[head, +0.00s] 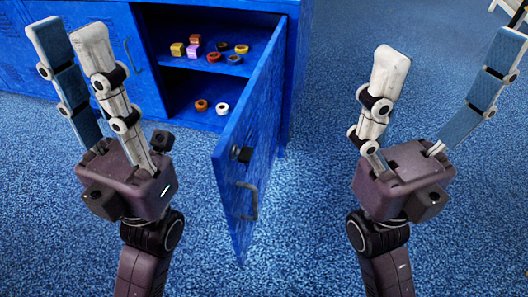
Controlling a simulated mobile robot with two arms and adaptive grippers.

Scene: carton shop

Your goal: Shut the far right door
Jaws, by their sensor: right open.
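The far right door (262,130) of the blue cabinet stands wide open in the middle of the head view. It is hinged at the cabinet's right side and swings out towards me. A bar handle (243,200) and a small black latch (240,154) sit near its free edge. My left gripper (68,32) is left of the door, with its fingers apart and empty. My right gripper (450,48) is right of the door, with its fingers spread wide and empty. Neither gripper appears to touch the door.
The blue cabinet (148,62) runs along the back left, with another door (92,38) shut. Several small coloured rings and blocks lie on its shelf, and an orange ring (201,105) and a white ring (222,108) lie below. Blue carpet (325,130) right of the door is clear.

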